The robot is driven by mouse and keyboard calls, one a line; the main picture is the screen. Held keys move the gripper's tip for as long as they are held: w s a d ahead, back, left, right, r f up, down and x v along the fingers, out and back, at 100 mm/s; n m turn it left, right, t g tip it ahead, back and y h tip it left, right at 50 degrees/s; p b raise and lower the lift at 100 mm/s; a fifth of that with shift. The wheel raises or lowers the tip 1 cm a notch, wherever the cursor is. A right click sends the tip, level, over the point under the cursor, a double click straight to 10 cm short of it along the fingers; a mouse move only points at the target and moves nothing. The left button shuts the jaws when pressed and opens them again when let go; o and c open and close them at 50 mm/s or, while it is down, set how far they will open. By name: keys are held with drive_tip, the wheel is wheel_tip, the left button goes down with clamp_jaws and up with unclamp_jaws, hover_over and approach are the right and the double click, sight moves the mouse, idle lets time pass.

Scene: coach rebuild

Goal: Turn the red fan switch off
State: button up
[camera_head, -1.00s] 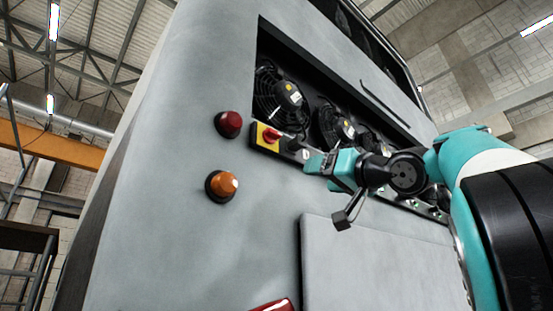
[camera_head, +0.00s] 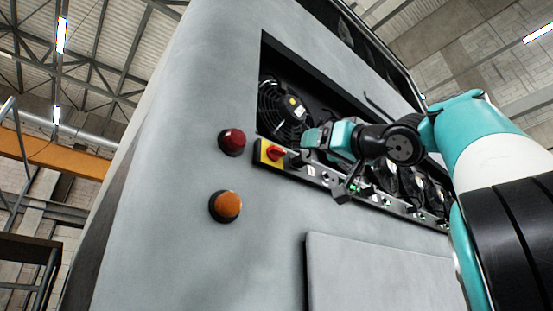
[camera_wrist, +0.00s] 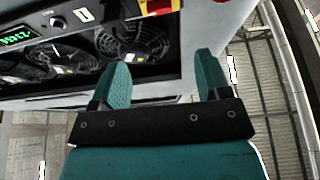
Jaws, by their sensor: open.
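The red fan switch (camera_head: 277,153) is a red knob on a yellow plate at the left end of the control strip, below the fan opening. It also shows cut off at the top edge of the wrist view (camera_wrist: 158,5). My gripper (camera_head: 306,138) is just right of the switch and slightly above it, apart from it as far as I can tell. In the wrist view my gripper's two teal fingers (camera_wrist: 162,72) are spread with nothing between them, and the switch lies beyond them. The exact position of the knob is hard to tell.
Several black fans (camera_head: 283,108) sit in the recess. A control strip (camera_head: 325,178) with small knobs and a green display (camera_wrist: 16,36) runs along it. A dark red lamp (camera_head: 232,142) and an orange lamp (camera_head: 226,206) stick out of the grey panel. A raised cover (camera_head: 380,270) is below.

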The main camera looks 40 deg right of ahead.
sight(280, 151)
drive_tip(key=p+x, duration=0.6)
drive_tip(key=x, duration=0.7)
drive_tip(key=shift+s, duration=0.1)
drive_tip(key=shift+w+p, duration=0.3)
drive_tip(key=shift+w, duration=0.25)
drive_tip(key=c, duration=0.9)
